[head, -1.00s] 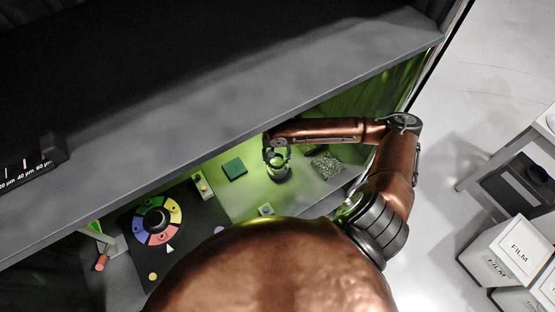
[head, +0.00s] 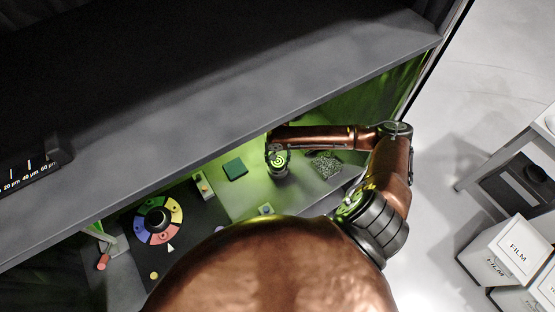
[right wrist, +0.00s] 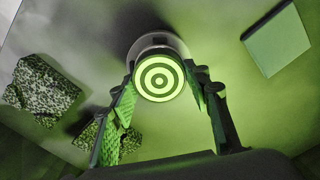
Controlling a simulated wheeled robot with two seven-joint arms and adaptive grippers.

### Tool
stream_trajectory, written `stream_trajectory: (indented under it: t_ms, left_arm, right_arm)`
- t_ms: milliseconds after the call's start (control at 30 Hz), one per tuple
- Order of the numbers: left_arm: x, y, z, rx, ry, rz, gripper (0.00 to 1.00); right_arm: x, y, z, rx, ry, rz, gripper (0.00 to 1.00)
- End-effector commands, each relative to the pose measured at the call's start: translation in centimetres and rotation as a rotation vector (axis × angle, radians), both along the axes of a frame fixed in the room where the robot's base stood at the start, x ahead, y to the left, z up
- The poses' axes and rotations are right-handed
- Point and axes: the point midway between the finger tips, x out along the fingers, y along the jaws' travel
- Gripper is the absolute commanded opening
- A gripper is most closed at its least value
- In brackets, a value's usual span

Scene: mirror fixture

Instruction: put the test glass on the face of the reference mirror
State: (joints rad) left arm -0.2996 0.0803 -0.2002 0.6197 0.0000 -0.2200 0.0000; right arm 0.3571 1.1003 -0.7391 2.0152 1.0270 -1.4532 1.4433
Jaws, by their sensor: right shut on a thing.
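The test glass (right wrist: 158,78) is a round disc with bright green and dark concentric rings showing in it. My right gripper (right wrist: 163,80) is shut on it, one finger at each side. The reference mirror (right wrist: 150,42) is a round grey piece directly beneath, mostly covered by the glass. Whether glass and mirror touch cannot be told. In the head view the ringed glass (head: 279,160) shows at my right gripper (head: 277,153), above the dark round mirror base (head: 279,173). My left gripper is not in view.
A dark green square block (head: 235,169) lies left of the mirror, and a speckled pad (head: 326,165) right. A dark board with a coloured ring (head: 158,238) lies farther left. A grey shelf (head: 250,105) overhangs the bench. Film boxes (head: 520,250) stand off to the right.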

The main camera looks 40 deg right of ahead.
Motion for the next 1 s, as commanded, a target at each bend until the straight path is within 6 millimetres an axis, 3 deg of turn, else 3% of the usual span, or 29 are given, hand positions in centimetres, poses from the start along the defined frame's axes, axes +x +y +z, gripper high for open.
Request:
stream_trajectory:
  t_ms: [267, 600, 767, 1000]
  left_arm:
    - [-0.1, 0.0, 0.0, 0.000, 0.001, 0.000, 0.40]
    - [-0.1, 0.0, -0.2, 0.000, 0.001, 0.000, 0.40]
    - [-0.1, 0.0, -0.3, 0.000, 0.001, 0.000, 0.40]
    - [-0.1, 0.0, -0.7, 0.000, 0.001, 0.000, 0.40]
  right_arm:
    - [0.0, 0.0, -0.1, 0.001, 0.001, 0.000, 0.61]
    - [0.0, 0.0, 0.3, 0.000, -0.002, 0.000, 0.61]
    - [0.1, 0.0, 2.3, -0.001, -0.003, 0.001, 0.61]
    - [0.1, 0.0, 7.4, -0.001, -0.004, 0.001, 0.61]
